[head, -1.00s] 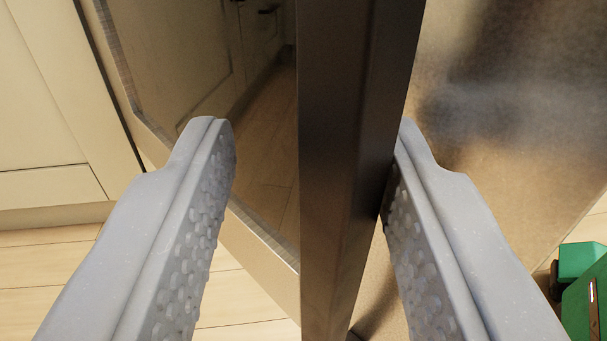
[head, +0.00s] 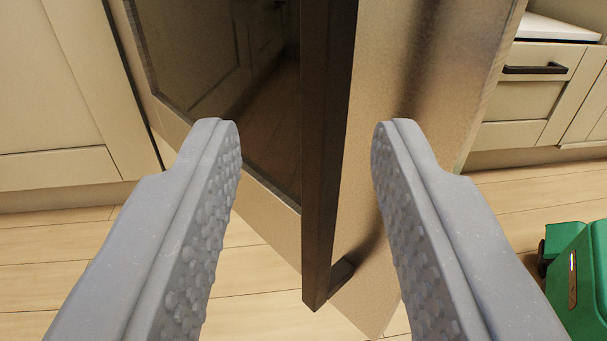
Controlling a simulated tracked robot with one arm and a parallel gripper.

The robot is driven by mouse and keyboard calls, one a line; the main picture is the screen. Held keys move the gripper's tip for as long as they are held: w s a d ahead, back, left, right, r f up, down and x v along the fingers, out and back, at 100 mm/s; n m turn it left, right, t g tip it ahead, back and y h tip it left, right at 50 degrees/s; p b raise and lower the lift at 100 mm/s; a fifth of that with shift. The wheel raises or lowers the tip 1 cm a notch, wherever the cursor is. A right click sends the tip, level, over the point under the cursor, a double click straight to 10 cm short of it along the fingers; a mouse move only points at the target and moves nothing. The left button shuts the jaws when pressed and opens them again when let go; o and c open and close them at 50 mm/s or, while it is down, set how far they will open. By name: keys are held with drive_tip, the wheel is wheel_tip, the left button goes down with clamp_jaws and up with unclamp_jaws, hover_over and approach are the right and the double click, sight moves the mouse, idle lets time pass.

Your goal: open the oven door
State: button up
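My gripper (head: 308,150) is open, with one grey studded finger on each side of the picture's middle. The oven door handle (head: 326,150), a long dark metal bar, runs up and down in the picture between the fingertips. Gaps show on both sides, and nothing is gripped. The handle's lower end and its bracket are in view. The oven door (head: 415,70) is behind it, with bare steel to the right and dark glass to the left. The glass reflects cabinet fronts. The fingers hide parts of the door. I cannot tell how far it stands open.
Cream cabinets (head: 45,100) stand at the left. A drawer with a dark handle (head: 535,70) is at the upper right. A green object (head: 582,275) is at the lower right. Bare wooden floor (head: 520,200) shows below and right of the door.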

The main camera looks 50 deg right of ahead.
drive_tip(key=shift+s+a, duration=0.4)
drive_tip(key=shift+a, duration=0.2)
drive_tip(key=shift+c, duration=0.2)
